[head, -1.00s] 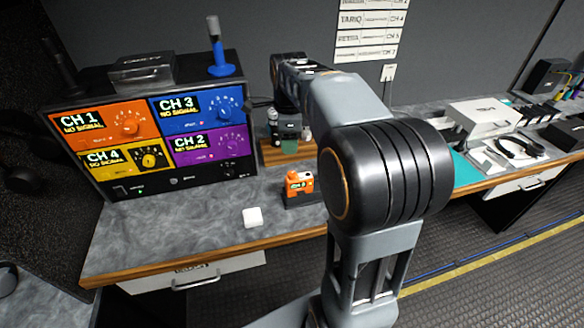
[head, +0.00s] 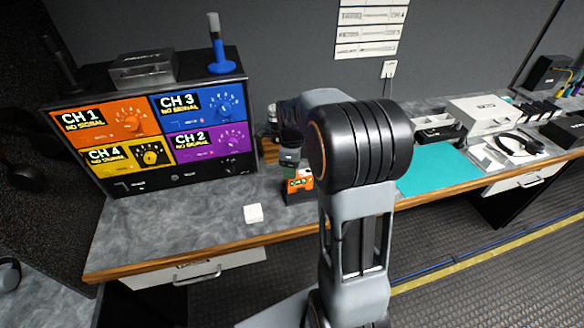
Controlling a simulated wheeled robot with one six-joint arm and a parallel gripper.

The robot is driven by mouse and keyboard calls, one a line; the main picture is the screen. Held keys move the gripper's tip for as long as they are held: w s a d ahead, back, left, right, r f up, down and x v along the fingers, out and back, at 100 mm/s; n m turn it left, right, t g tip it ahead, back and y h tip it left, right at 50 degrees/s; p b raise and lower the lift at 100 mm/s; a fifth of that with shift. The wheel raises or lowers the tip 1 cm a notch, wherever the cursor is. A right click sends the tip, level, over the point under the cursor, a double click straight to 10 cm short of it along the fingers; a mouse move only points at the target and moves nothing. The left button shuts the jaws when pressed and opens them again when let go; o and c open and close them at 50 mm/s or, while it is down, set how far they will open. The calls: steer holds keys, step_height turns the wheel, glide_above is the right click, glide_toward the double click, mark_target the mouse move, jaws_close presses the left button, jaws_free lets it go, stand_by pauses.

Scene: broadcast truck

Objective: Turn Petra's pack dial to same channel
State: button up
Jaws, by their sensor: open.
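A small orange pack (head: 300,183) with a lit display sits in a dark holder on the grey worktop; I cannot read its channel or make out its dial. My gripper (head: 290,164) is open, pointing down just above the pack's upper left. Its fingertips are small and partly lost against the pack, so I cannot tell whether they touch it. The receiver rack (head: 180,170) at the left has four coloured panels: orange CH 1, blue CH 3, yellow CH 4 and purple CH 2, each marked NO SIGNAL with a knob.
A small white block (head: 253,214) lies on the worktop left of the pack. A channel list (head: 369,30) hangs on the wall, its writing too blurred to read. A teal mat (head: 437,171), white box (head: 484,112) and headset (head: 517,144) are at the right. Bare worktop lies before the rack.

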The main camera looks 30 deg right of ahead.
steer(key=shift+f, duration=0.6)
steer(key=c, duration=0.9)
